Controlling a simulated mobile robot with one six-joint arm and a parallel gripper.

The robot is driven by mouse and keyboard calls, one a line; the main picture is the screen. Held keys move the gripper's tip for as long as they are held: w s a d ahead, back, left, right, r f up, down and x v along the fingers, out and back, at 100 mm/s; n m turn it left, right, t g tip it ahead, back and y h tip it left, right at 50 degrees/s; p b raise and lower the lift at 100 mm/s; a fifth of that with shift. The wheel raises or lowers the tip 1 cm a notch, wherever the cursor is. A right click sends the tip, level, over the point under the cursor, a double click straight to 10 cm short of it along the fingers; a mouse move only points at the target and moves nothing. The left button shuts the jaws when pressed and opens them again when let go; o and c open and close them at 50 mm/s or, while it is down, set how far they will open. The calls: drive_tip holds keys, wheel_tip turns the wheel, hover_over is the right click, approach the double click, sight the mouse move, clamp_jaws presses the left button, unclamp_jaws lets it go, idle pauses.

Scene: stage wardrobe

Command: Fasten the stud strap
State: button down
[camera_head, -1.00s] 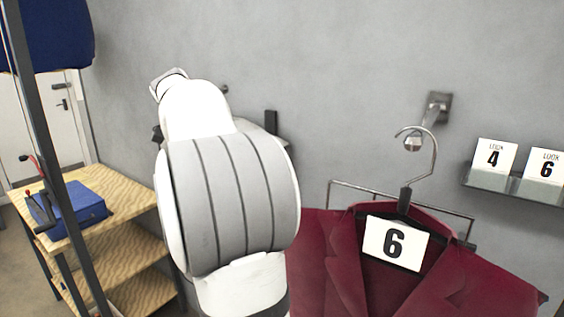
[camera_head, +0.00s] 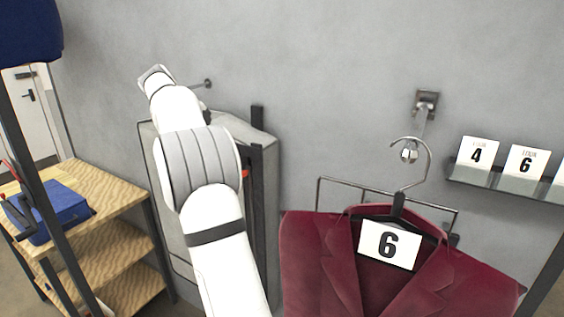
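I cannot make out a stud strap in this view. A tall grey case (camera_head: 264,141) stands against the wall behind my arm, with a dark upright strip (camera_head: 257,205) along its right part. A small red bit (camera_head: 245,173) shows at the arm's edge. My white arm covers much of the case, and my gripper is not visible. A maroon jacket (camera_head: 310,255) hangs at the lower right on a dark hanger (camera_head: 398,203), with a white card marked 6 (camera_head: 389,244) at its neck.
A wall hook (camera_head: 425,105) is above the jacket. A shelf (camera_head: 500,181) at right holds number cards. A wooden shelf unit (camera_head: 112,192) with a blue box (camera_head: 62,207) is at left. A dark post (camera_head: 40,175) crosses the left side. A small wall peg (camera_head: 207,83) is beside my arm.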

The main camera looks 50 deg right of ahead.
drive_tip(key=shift+w+d+r, duration=0.1)
drive_tip(key=shift+w+r, duration=0.05)
drive_tip(key=shift+w, duration=0.1)
idle(0.4)
drive_tip(key=shift+d, duration=0.15)
drive_tip(key=shift+s+d, duration=0.2)
drive_tip(key=shift+d, duration=0.15)
drive_tip(key=a+v, duration=0.1)
drive_tip(key=v, duration=0.5)
drive_tip(key=a+f+v, duration=0.1)
drive_tip(key=v, duration=0.6)
drive_tip(key=shift+w+a+f+p, duration=0.3)
drive_tip(key=shift+p, duration=0.15)
